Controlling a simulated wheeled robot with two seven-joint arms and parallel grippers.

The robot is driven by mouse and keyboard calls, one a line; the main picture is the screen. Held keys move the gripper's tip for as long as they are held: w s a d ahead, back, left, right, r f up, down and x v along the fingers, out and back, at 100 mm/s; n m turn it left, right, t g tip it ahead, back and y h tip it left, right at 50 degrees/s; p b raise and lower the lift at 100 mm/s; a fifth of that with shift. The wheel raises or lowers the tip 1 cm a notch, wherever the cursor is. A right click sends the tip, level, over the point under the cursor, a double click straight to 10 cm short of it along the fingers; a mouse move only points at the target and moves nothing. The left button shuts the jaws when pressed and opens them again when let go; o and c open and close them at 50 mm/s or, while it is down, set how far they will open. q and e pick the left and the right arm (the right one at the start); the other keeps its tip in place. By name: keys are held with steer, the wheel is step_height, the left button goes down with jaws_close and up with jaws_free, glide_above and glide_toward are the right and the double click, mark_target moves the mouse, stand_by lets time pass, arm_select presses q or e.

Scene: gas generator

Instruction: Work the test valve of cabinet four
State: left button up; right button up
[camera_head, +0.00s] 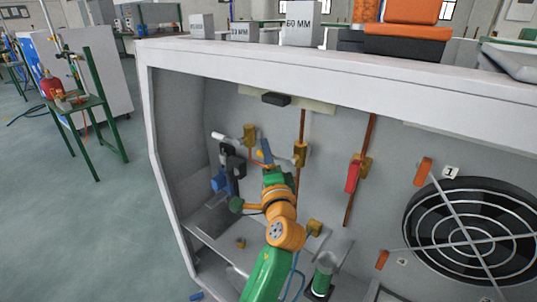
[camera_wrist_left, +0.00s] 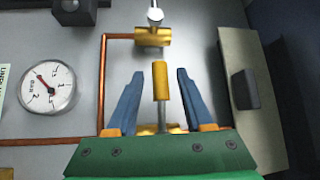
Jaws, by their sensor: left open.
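My left gripper (camera_head: 265,148) reaches into the open cabinet (camera_head: 330,128) in the head view, close to the back wall's pipework. In the left wrist view its two blue fingers (camera_wrist_left: 160,76) are apart. A brass-coloured cylindrical handle (camera_wrist_left: 160,80) on a metal stem lies between them, with a gap visible on each side. A brass fitting (camera_wrist_left: 152,37) on a copper pipe is just beyond the fingertips. Which valve is the test valve is not labelled in view. My right gripper is not in view.
A dial gauge (camera_wrist_left: 47,87) is left in the wrist view; a dark block (camera_wrist_left: 244,90) is at right. In the head view, a red-handled valve (camera_head: 352,176) and a large fan (camera_head: 470,236) are to the right. Boxes (camera_head: 303,24) stand on the cabinet top.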

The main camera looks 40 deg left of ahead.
arm_select(q)
steer(key=shift+d, duration=0.1)
jaws_close()
stand_by(1.3)
